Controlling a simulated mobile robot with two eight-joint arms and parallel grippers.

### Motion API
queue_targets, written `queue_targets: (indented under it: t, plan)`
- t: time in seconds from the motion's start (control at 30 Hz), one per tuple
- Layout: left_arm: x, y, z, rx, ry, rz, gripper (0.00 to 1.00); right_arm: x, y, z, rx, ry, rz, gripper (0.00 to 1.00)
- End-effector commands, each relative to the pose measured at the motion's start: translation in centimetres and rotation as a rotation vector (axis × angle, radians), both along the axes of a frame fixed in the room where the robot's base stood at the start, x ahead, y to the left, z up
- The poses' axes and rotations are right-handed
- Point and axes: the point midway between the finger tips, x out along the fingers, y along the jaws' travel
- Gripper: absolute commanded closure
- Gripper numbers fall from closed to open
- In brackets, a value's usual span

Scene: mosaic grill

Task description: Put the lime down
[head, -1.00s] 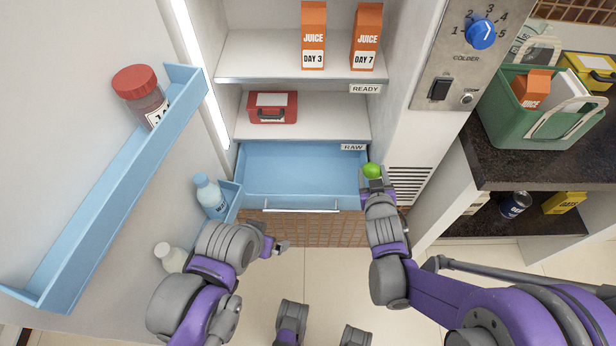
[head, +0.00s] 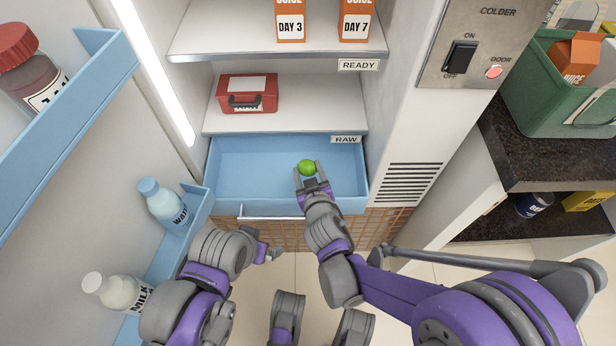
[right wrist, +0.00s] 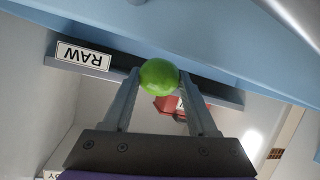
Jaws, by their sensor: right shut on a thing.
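The green lime (head: 307,167) is held between the fingertips of my right gripper (head: 308,174), over the open blue drawer (head: 240,165) under the RAW label. The drawer looks empty; how high the lime is above its floor is hard to tell. In the right wrist view the lime (right wrist: 159,76) sits between both fingers of my right gripper (right wrist: 160,88). My left gripper (head: 268,252) hangs in front of the drawer at lower left, with no object seen in it; its finger gap is unclear.
A red box (head: 247,93) sits on the shelf above the drawer. Juice cartons (head: 291,22) stand on the READY shelf. The open door at left holds water (head: 161,200) and milk bottles (head: 113,290). A green basket (head: 550,100) stands on the right counter.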

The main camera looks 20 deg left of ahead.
Motion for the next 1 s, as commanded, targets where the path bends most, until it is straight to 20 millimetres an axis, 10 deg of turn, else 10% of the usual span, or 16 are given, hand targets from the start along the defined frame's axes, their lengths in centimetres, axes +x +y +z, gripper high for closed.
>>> queue_targets:
  t: [0.2, 0.93, 0.97, 1.0]
  plan:
    - [0.2, 0.0, -1.5, 0.0, 0.004, 0.0, 0.0, 0.1, 0.0, -3.0, 0.0, 0.0, 0.0, 0.97]
    - [0.3, 0.0, -2.1, 0.0, 0.005, 0.0, 0.0, 0.0, -0.1, -4.4, -0.009, 0.002, -0.002, 0.97]
    - [0.3, 0.0, -2.1, 0.0, 0.005, 0.0, 0.0, 0.0, -0.1, -4.4, -0.009, 0.002, -0.002, 0.38]
    - [0.3, 0.0, -2.1, 0.0, 0.005, 0.0, 0.0, 0.0, -0.1, -4.4, -0.01, 0.001, -0.001, 0.31]
